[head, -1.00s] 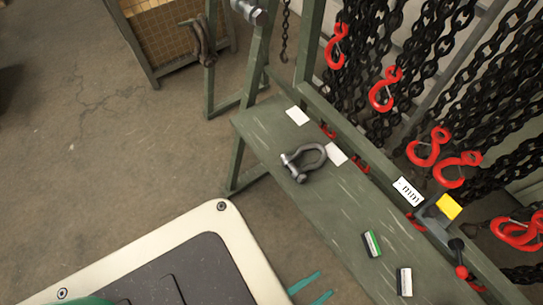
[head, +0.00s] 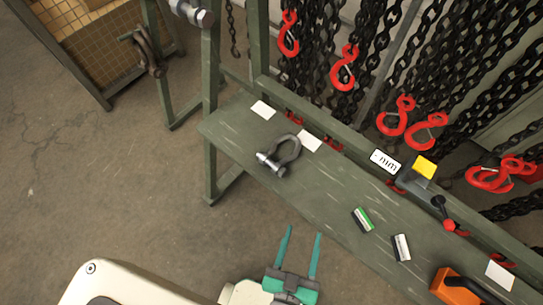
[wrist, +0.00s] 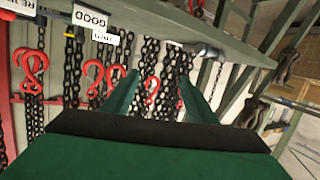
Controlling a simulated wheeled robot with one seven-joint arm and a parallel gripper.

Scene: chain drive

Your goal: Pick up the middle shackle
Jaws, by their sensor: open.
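A grey bow shackle (head: 280,155) with a pin lies on the green bench (head: 325,205), near its left end. A rusty brown shackle (head: 147,52) hangs on a green post at the upper left, and a shiny metal shackle (head: 190,12), cut by the top edge, is to its right. The pictures do not settle which is the middle one. My gripper (head: 303,230) is open and empty, with two teal fingers pointing up the picture, below the shackle on the bench and apart from it. The wrist view shows the open fingers (wrist: 158,85) facing hanging chains.
Red hooks (head: 397,116) on black chains hang behind the bench. Small green-and-white (head: 362,220) and black-and-white (head: 401,247) blocks, an orange tool (head: 463,290) and a yellow-topped device (head: 424,168) occupy its right part. A crate (head: 90,40) stands at upper left.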

